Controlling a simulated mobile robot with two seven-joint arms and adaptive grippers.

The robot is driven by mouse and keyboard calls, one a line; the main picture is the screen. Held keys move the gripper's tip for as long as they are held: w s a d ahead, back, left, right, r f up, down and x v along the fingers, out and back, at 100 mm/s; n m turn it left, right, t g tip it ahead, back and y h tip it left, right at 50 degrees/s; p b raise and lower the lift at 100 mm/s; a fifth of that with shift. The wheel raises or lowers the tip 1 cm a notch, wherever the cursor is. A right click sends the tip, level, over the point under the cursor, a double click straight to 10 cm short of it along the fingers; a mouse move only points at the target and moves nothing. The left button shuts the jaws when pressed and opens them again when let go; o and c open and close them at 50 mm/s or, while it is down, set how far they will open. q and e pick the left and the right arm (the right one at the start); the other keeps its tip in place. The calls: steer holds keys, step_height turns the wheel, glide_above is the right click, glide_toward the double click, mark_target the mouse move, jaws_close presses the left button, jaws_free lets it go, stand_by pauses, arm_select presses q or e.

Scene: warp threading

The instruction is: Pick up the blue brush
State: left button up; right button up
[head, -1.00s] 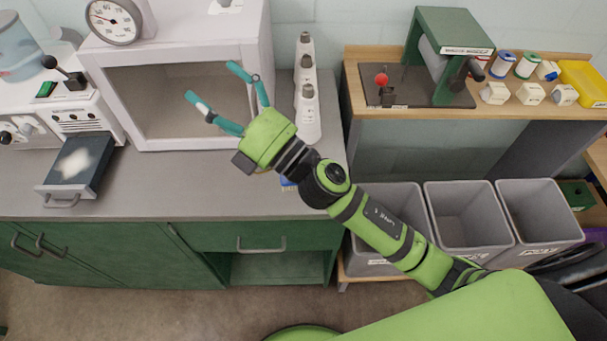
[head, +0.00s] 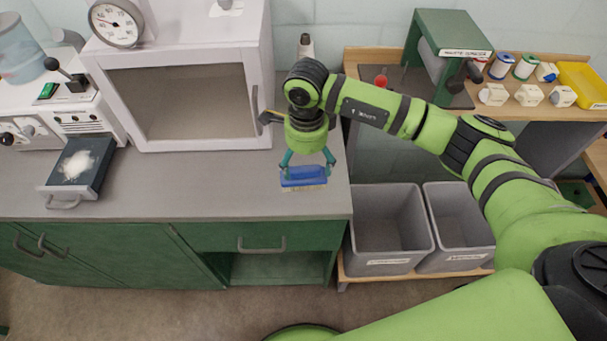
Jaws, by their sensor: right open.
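The blue brush (head: 304,176) lies on the grey counter top near its right front edge, with pale bristles showing along its lower side. My right gripper (head: 306,168) points down over the brush. Its two teal fingers are spread, with one fingertip toward each end of the brush. I cannot tell whether the fingers touch it. The brush looks to be resting on the counter. My left gripper is not in view.
A white cabinet (head: 265,75) with a glass front stands behind and left of my gripper. A drawer tray (head: 96,178) with white powder is at the left. Grey bins (head: 391,225) stand right of the counter. The counter (head: 190,185) left of the brush is clear.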

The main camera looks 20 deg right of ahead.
mark_target(302, 179)
steer(key=f, duration=0.1)
steer(key=f+p, duration=0.1)
steer(key=f, duration=0.1)
steer(key=a+f+p, duration=0.1)
steer(key=shift+s+f, duration=0.25)
steer(key=shift+s, duration=0.05)
steer(key=shift+f, duration=0.6)
steer(key=c, duration=1.3)
